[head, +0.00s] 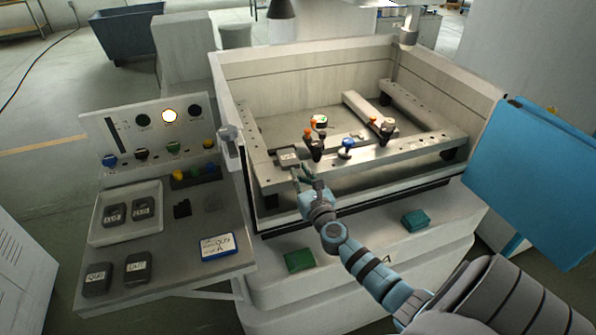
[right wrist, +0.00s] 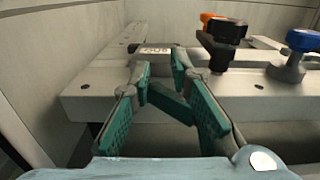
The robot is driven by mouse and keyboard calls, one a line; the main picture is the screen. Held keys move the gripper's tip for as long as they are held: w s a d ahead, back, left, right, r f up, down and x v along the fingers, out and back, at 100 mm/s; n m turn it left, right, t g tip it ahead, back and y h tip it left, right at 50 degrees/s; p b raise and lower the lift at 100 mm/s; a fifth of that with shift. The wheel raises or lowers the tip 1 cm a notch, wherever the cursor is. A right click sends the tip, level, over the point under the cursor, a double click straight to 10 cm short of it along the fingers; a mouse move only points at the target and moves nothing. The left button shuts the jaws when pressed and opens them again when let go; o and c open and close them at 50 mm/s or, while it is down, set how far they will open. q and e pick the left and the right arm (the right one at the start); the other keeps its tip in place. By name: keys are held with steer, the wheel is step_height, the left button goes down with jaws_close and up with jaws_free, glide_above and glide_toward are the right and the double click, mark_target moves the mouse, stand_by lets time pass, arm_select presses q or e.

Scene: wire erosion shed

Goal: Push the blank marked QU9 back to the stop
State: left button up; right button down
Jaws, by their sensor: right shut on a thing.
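A small grey blank (head: 288,158) with a white label lies on the near left corner of the machine's frame. In the right wrist view the labelled blank (right wrist: 157,62) shows between the fingers; its mark is too small to read surely as QU9. My right gripper (head: 307,180) reaches over the front wall of the tank. Its green-padded fingers (right wrist: 162,72) are shut on the near end of the blank, which lies flat on the frame. I cannot pick out the stop for certain. My left gripper is not in view.
Clamps with orange handles (head: 314,142) and a blue knob (head: 347,146) stand right of the blank. Other labelled blanks sit in a tray (head: 125,238) and on the side shelf, beside a blue-edged card (head: 217,246). Green pads (head: 299,260) lie on the front ledge.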

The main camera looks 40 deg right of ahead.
mark_target(296, 166)
steer(key=x, duration=0.2)
steer(key=shift+w+d+f, duration=0.1)
steer(key=shift+w, duration=0.15)
steer(key=shift+s, duration=0.1)
steer(key=shift+w+d+r+b, duration=0.15)
steer(key=shift+w+r+b, duration=0.05)
steer(key=shift+w+b, duration=0.1)
steer(key=shift+d+r, duration=0.1)
steer(key=shift+r, duration=0.05)
steer(key=shift+w+r, duration=0.1)
steer(key=shift+w+a, duration=0.15)
steer(key=shift+a, duration=0.05)
